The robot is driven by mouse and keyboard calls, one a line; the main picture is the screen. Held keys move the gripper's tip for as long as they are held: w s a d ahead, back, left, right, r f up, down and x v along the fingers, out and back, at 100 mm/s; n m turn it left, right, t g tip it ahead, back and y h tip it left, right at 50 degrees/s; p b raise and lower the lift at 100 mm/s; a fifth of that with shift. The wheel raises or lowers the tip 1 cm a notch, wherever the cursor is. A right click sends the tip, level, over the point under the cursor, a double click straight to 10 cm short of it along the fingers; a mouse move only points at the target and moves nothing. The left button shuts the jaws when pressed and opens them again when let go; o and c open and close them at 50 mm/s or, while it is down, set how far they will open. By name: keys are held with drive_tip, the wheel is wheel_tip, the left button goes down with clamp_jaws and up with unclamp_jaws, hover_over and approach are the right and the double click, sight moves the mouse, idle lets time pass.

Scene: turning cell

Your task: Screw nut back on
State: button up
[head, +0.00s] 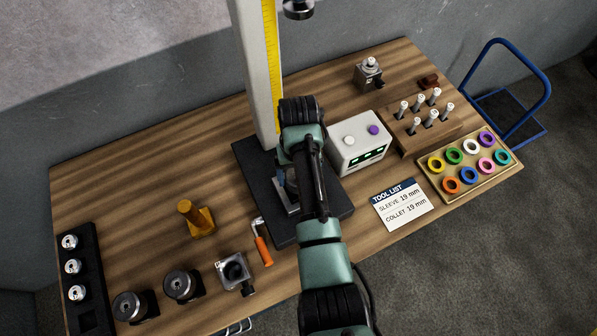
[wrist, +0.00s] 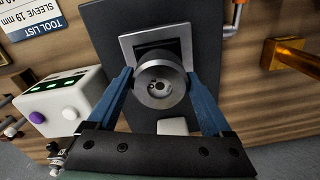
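In the head view my arm covers the nut, and only an edge of the grey block (head: 281,196) shows on the black base plate (head: 262,205).
A tall column (head: 251,70) with a yellow scale rises behind my arm. A white box (head: 358,150) stands close right. An orange-handled wrench (head: 262,247), amber stand (head: 196,216) and bored block (head: 233,271) lie left. A ring tray (head: 443,194) is far right.

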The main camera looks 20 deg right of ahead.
drive_tip(key=shift+o, duration=0.8)
wheel_tip(320, 180, up, 13)
drive_tip(key=p, duration=0.2)
drive_tip(key=shift+s, duration=0.1)
